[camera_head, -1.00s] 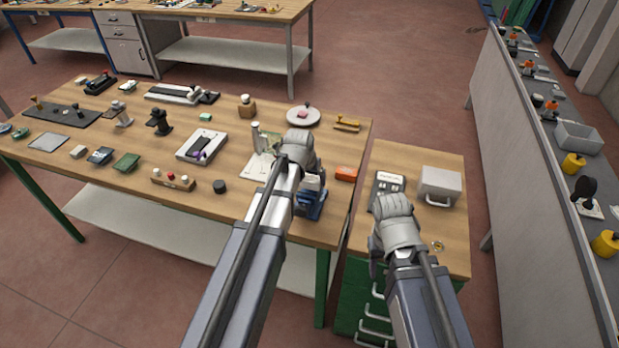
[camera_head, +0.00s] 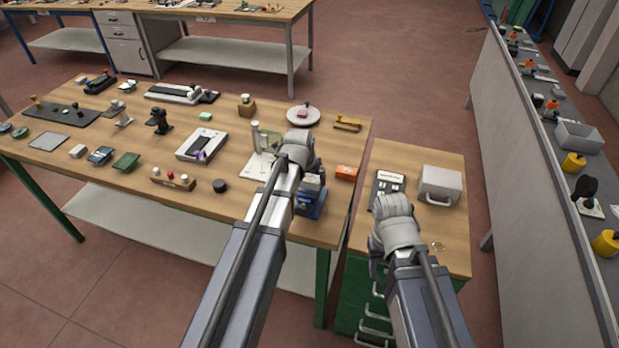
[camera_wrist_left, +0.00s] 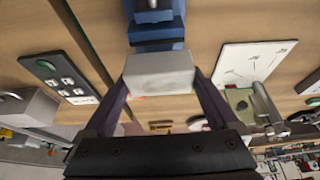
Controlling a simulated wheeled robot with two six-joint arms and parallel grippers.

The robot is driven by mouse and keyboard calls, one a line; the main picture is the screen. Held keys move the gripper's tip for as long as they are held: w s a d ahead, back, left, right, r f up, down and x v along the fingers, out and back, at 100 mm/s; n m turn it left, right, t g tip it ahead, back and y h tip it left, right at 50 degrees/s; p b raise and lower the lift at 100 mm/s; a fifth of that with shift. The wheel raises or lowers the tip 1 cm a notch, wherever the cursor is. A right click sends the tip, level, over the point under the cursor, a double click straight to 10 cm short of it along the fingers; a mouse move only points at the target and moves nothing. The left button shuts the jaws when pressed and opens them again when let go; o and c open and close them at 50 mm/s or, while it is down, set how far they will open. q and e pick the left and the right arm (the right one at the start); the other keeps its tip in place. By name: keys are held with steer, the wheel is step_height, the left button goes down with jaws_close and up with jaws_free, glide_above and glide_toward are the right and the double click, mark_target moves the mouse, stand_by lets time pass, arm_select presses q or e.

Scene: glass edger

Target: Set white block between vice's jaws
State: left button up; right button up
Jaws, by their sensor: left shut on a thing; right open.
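The white block (camera_wrist_left: 160,73) is between the two dark fingers of my left gripper (camera_wrist_left: 163,82) in the left wrist view. The gripper is shut on it.
An orange box (camera_head: 346,173) lies right of the vice. A white sheet (camera_head: 259,166) and a green-grey device (camera_head: 268,139) are near my left wrist. A dark keypad panel (camera_head: 388,184) and a grey case (camera_head: 440,185) are on the right cabinet top.

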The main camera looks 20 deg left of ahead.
arm_select(q)
steer(key=shift+f+b, duration=1.95)
steer(key=shift+f, duration=0.05)
steer(key=o, duration=1)
steer(key=shift+r, duration=0.2)
steer(key=p+v, duration=0.7)
steer(key=shift+s+r, duration=0.15)
steer(key=shift+r, duration=0.2)
steer(key=shift+f, duration=0.1)
